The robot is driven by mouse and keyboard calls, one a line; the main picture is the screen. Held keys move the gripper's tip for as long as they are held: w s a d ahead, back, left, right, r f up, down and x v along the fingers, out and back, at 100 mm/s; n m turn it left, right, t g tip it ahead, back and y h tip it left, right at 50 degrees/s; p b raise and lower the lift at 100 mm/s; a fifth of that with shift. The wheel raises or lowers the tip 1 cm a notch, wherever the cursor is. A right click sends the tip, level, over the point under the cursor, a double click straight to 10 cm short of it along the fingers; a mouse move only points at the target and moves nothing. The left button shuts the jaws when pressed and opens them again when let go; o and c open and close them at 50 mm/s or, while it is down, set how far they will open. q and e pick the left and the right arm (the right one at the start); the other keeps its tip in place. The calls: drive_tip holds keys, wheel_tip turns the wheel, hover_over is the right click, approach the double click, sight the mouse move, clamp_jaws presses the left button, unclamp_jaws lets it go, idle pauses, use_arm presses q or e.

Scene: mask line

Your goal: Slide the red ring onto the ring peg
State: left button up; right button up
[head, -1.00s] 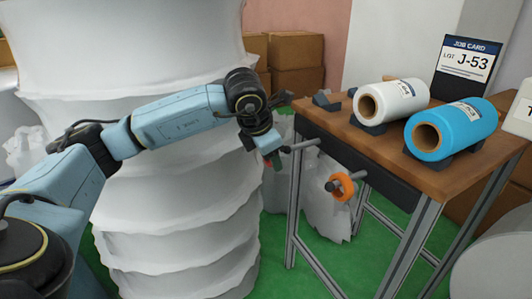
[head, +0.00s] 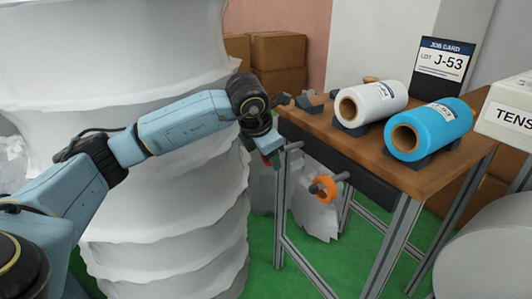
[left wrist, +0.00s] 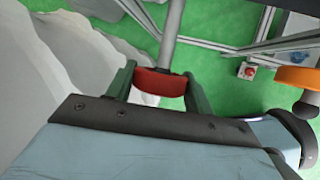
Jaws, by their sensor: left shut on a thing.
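My left gripper (left wrist: 160,88) has its green fingers closed on the sides of the red ring (left wrist: 158,82). In the head view this peg (head: 293,146) sticks out from the table front, just right of my left gripper (head: 266,157). My right gripper is not in view.
The wooden table (head: 400,172) carries a white roll (head: 372,103) and a blue roll (head: 432,130). A large white bulky stack (head: 165,225) stands close on the left of my arm.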

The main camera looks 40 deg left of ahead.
use_arm(q)
drive_tip(key=shift+w+d+p, duration=0.2)
drive_tip(key=shift+w+d, duration=0.1)
drive_tip(key=shift+w, duration=0.4)
drive_tip(key=shift+w+d+p, duration=0.2)
drive_tip(key=shift+w+d, duration=0.1)
drive_tip(key=shift+w, duration=0.35)
drive_tip(key=shift+w+d, duration=0.15)
drive_tip(key=shift+w, duration=0.2)
drive_tip(key=shift+f, duration=0.3)
idle(0.3)
drive_tip(key=o, duration=1.1)
drive_tip(key=shift+c, duration=0.2)
